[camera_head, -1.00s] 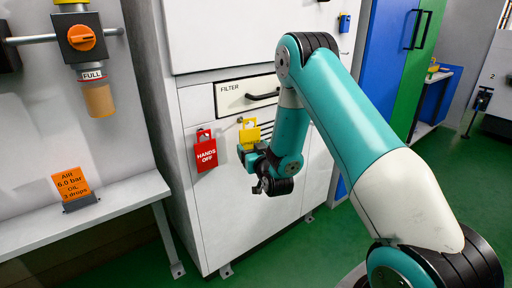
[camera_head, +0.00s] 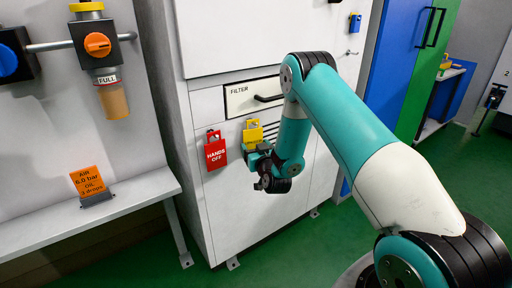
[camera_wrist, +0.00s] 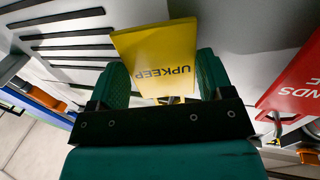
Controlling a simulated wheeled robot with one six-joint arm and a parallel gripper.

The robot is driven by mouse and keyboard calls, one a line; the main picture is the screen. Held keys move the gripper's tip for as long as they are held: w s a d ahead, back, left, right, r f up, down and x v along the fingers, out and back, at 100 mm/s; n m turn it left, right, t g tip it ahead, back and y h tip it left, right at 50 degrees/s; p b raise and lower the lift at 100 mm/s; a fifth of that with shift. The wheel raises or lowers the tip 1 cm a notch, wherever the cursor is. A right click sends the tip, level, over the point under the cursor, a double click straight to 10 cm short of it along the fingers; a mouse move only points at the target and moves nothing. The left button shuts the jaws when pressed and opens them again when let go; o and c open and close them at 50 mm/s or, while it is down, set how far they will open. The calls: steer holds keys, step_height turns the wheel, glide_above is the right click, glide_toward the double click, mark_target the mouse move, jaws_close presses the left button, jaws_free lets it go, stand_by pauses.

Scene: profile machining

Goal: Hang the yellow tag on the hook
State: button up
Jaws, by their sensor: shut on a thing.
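The yellow tag (camera_head: 253,133) is at the front of the white cabinet, just right of the red HANDS OFF tag (camera_head: 215,153). In the wrist view the yellow tag (camera_wrist: 160,56) reads UPKEEP upside down and sits between the fingers of my gripper (camera_wrist: 162,82). My gripper (camera_head: 256,150) is shut on it. A small metal hook part (camera_wrist: 170,100) shows at the tag's top edge in the wrist view. I cannot tell whether it passes through the tag's hole. In the head view that spot is hidden behind the tag.
The FILTER drawer (camera_head: 252,97) and dark vent slots lie just above and beside the tag. A blue tag (camera_head: 355,23) and a bare hook (camera_head: 350,52) are farther right on the cabinet. A bench with an orange sign (camera_head: 88,182) stands at left.

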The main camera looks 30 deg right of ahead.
steer(key=shift+f, duration=0.1)
stand_by(0.3)
steer(key=o, duration=0.9)
steer(key=shift+c, duration=0.2)
steer(key=shift+s, duration=0.1)
